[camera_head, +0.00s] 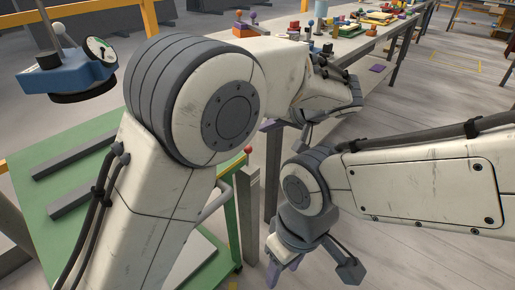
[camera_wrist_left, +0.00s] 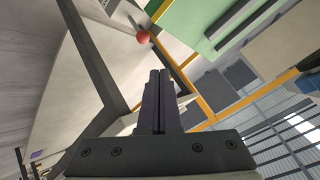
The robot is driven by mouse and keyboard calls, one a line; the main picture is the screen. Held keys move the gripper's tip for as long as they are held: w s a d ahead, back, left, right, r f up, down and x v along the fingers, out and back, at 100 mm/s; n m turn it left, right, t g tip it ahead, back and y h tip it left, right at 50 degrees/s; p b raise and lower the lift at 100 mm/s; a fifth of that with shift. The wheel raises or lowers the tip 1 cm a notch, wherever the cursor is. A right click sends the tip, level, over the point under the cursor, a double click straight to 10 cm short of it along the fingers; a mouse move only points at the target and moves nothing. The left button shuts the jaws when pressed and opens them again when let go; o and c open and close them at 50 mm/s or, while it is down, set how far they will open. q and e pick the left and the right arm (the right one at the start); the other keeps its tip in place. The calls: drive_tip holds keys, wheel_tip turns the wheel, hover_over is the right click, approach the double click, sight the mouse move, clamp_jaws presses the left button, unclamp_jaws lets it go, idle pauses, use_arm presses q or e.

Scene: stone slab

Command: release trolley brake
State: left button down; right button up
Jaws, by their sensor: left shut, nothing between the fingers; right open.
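The trolley (camera_head: 80,152) has a green top and frame and stands at lower left in the head view. A red ball knob (camera_head: 248,149) on a thin lever sits at its right side, by an upright post. The knob also shows in the left wrist view (camera_wrist_left: 143,37), just beyond the fingertips. My left gripper (camera_head: 268,126) is shut and empty, close to the knob; a gap shows in the wrist view (camera_wrist_left: 160,74). My right gripper (camera_head: 283,267) is open and empty, low over the floor. My left arm hides part of the trolley.
Grey bars (camera_head: 75,155) lie on the trolley top. A blue device (camera_head: 68,76) with a dial is at upper left. A long pale table (camera_head: 345,45) with several small coloured items stands behind my arms. Open floor (camera_head: 440,95) lies to the right.

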use_arm(q)
drive_tip(key=s+d+f+m+g+p, duration=0.1)
drive_tip(key=s+d+f+m+p, duration=0.1)
drive_tip(key=m, duration=1.2)
drive_tip(key=s+d+f+m+h+p, duration=0.1)
drive_tip(key=s+d+f+m+p, duration=0.1)
drive_tip(key=m, duration=1.3)
drive_tip(key=shift+f+m+g+h+p, duration=0.35)
drive_tip(key=shift+f+p, duration=0.3)
drive_tip(key=shift+p, duration=0.35)
drive_tip(key=w+a+f+b, duration=0.2)
drive_tip(key=w+a+f, duration=0.4)
drive_tip(key=w, duration=0.1)
drive_tip(key=shift+a+f, duration=0.15)
drive_tip(key=shift+a, duration=0.15)
